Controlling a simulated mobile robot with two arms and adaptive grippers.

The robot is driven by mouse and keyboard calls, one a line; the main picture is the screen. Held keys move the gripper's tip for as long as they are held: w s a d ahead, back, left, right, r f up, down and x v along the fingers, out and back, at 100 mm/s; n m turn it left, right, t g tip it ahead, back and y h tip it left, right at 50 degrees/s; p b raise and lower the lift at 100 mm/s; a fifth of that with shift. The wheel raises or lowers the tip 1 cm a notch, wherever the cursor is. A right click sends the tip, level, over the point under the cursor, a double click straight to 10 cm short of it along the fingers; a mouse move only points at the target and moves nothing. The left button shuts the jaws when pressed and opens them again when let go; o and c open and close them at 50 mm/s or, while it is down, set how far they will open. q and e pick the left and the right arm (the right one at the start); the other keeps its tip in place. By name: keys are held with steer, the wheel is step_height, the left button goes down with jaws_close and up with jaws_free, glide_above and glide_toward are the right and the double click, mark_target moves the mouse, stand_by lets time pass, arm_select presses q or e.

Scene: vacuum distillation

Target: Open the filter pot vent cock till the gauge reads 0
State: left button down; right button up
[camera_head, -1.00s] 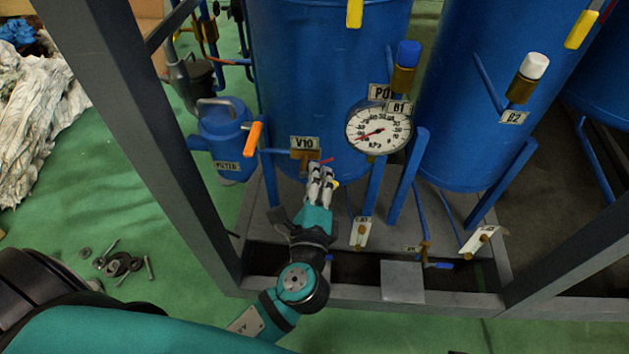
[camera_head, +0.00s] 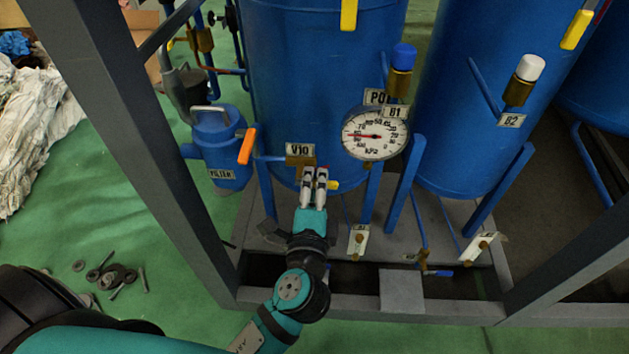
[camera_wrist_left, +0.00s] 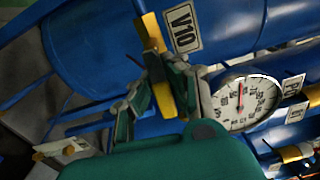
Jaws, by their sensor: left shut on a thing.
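The brass cock labelled V10 (camera_head: 300,162) is on a thin blue pipe in front of the large blue tank. My left gripper (camera_head: 314,176) is shut on its yellow handle (camera_head: 333,185), and the fingers hide much of it. In the left wrist view the yellow handle (camera_wrist_left: 160,86) shows between the fingers, below the V10 label (camera_wrist_left: 184,28). The round white gauge (camera_head: 375,134) is just right of the gripper. Its red needle points left in the head view; the exact figure is too small to read. The blue filter pot (camera_head: 221,150) stands at left. My right gripper is not in view.
An orange lever (camera_head: 247,146) stands beside the filter pot. A grey frame post (camera_head: 150,150) rises left of my left arm. Blue pipes and legs, and small labelled valves (camera_head: 358,241), are right of the gripper. Loose bolts (camera_head: 115,275) lie on the green floor.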

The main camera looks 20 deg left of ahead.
arm_select(q)
steer(key=shift+f, duration=0.15)
steer(key=c, duration=1.2)
jaws_free()
steer(key=shift+c, duration=0.2)
steer(key=shift+s, duration=0.1)
steer(key=v, duration=1.2)
steer(key=shift+r, duration=0.2)
